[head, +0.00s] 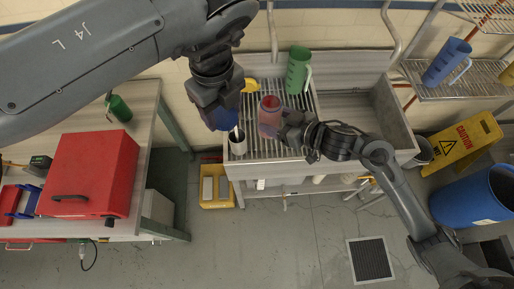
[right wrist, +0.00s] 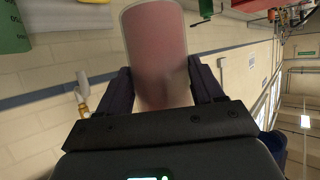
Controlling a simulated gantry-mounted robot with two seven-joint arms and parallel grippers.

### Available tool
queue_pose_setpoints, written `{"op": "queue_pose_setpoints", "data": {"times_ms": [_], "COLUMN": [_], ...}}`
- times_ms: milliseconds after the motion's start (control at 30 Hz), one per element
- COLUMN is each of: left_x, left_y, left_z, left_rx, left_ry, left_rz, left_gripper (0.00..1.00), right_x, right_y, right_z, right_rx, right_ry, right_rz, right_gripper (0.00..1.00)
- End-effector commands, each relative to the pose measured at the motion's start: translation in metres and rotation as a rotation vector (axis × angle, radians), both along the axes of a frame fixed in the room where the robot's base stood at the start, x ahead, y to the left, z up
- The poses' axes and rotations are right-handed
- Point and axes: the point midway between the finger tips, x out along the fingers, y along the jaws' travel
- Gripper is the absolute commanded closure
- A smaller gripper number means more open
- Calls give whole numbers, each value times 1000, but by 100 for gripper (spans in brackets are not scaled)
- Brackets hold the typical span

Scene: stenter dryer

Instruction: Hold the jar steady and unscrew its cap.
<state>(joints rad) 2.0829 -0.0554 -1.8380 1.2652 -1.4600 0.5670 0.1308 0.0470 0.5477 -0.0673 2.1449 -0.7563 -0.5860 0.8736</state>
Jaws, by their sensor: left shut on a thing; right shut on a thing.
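The jar (head: 269,117) is a translucent pink-red cylinder, standing roughly upright over the slatted drainboard. Its round top shows red, with no cap seen on it. My right gripper (head: 284,124) is shut around the jar from the right. In the right wrist view the jar (right wrist: 157,45) sits between the two dark fingers of this gripper (right wrist: 165,88). My left gripper (head: 220,108) is shut on a blue thing (head: 219,119), which looks like the cap, to the left of the jar and apart from it. The left fingers partly hide it.
A green jug (head: 298,70) stands behind the jar, and a yellow object (head: 252,85) lies behind it to the left. A dark-topped white cup (head: 237,146) is at the drainboard's front left. The sink basin (head: 362,105) to the right looks empty.

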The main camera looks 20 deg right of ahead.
Motion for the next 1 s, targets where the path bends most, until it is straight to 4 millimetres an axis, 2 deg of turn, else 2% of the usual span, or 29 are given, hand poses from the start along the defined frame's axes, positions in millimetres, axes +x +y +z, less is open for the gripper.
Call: {"op": "queue_pose_setpoints", "data": {"times_ms": [33,200,400,600,733,867,1000], "left_x": [0,0,0,0,0,0,0], "left_y": [0,0,0,0,0,0,0], "left_z": [-29,-73,-116,-141,-150,-156,-164], "left_rx": [0,0,0,0,0,0,0], "left_ry": [0,0,0,0,0,0,0], "left_rz": [0,0,0,0,0,0,0], "left_gripper": [79,79,79,79,79,79,79], "right_x": [3,10,15,17,17,23,39], "right_y": [-10,-40,-67,-77,-77,-71,-57], "right_z": [-26,-64,-98,-121,-129,-137,-152], "right_rx": [-1,-2,-4,-6,-5,-4,-2], "right_ry": [0,1,3,6,8,8,10], "right_rz": [-14,-53,-91,-108,-108,-107,-106], "right_gripper": [100,100,100,100,100,100,100]}}
